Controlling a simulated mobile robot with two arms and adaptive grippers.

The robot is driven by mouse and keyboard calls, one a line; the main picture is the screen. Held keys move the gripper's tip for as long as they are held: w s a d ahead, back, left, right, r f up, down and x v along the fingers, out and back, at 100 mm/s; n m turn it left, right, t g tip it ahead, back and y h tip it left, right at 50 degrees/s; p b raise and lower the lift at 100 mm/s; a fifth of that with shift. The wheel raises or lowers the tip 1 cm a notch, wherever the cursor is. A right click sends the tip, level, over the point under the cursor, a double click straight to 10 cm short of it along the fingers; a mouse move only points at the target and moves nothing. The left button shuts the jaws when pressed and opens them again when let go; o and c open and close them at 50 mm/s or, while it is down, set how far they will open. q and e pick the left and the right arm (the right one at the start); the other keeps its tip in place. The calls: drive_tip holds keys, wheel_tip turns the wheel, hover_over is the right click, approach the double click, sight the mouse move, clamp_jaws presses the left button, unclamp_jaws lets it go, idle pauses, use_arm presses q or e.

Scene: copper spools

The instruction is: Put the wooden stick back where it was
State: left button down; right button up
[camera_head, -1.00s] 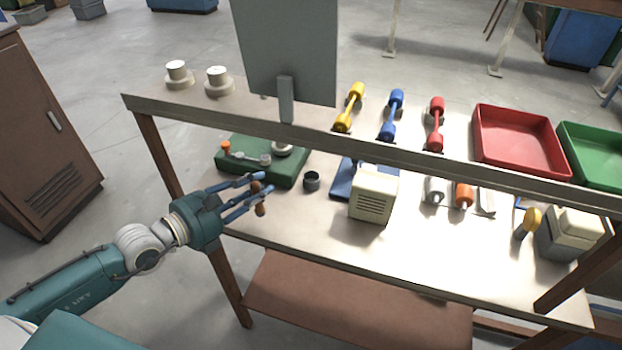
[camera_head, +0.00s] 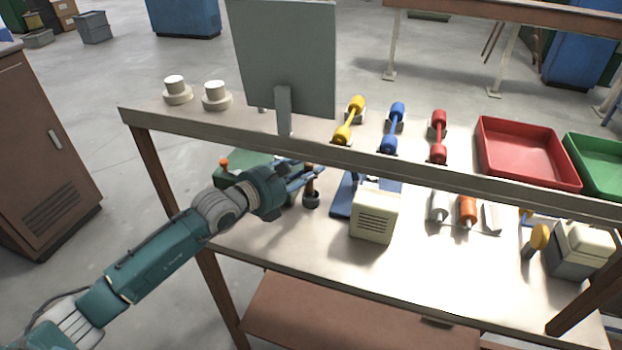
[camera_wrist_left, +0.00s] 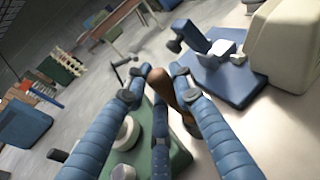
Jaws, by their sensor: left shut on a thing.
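The brown wooden stick (camera_head: 310,186) is held upright in my left gripper (camera_head: 312,171), whose blue fingers are shut on it. The stick's lower end lines up with the mouth of a small dark cup (camera_head: 311,201) on the workbench. I cannot tell whether the end is inside the cup or just above it. In the left wrist view, the stick (camera_wrist_left: 161,84) shows between the blue fingers (camera_wrist_left: 160,82), and the cup is not clearly seen. My right gripper is not in view.
A green base (camera_head: 232,162) lies left of the cup, partly behind my arm. A blue stand (camera_head: 343,196) and a cream box (camera_head: 374,217) stand close on its right. A shelf rail (camera_head: 420,171) crosses above. The bench front (camera_head: 300,245) is clear.

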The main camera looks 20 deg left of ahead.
use_arm(q)
drive_tip(key=shift+w+d, duration=0.1)
drive_tip(key=shift+w, duration=0.2)
wheel_tip(320, 180, down, 4)
drive_tip(key=b, duration=0.2)
drive_tip(key=shift+r+b, duration=0.2)
drive_tip(key=shift+b, duration=0.1)
drive_tip(key=c, duration=1.5)
unclamp_jaws()
drive_tip(key=shift+f, duration=0.1)
drive_tip(key=shift+o, duration=0.2)
